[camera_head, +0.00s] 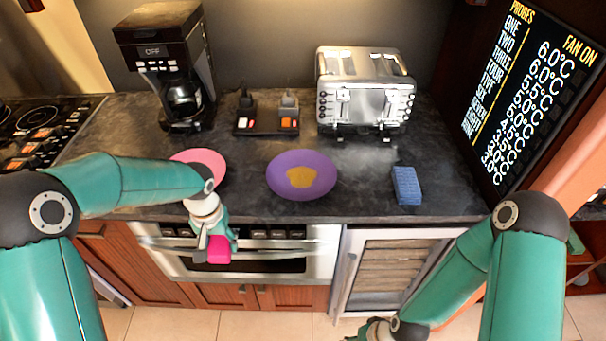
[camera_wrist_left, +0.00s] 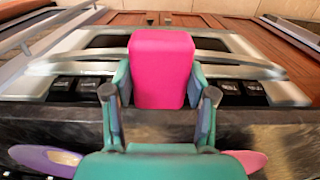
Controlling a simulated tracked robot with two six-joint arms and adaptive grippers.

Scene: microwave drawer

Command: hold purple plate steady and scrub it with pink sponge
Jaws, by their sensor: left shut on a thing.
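The purple plate (camera_head: 277,183) lies on the dark counter, with a mustard-coloured patch (camera_head: 304,178) near its middle. Its edge also shows at the lower left of the left wrist view (camera_wrist_left: 45,158). The pink sponge (camera_head: 219,250) is held in my left gripper (camera_head: 213,238), in front of the counter's front edge and to the left of the plate. In the left wrist view the sponge (camera_wrist_left: 161,68) stands between both fingers. My right arm comes in at the lower right in the head view; its gripper is not clearly visible, mostly cut off at the bottom.
A pink plate (camera_head: 208,160) lies left, partly behind my left arm. A blue sponge (camera_head: 406,185) lies right of the purple plate. A coffee maker (camera_head: 165,65), a small black tray (camera_head: 267,122) and a toaster (camera_head: 365,92) stand behind. An oven drawer (camera_head: 285,252) is below the counter.

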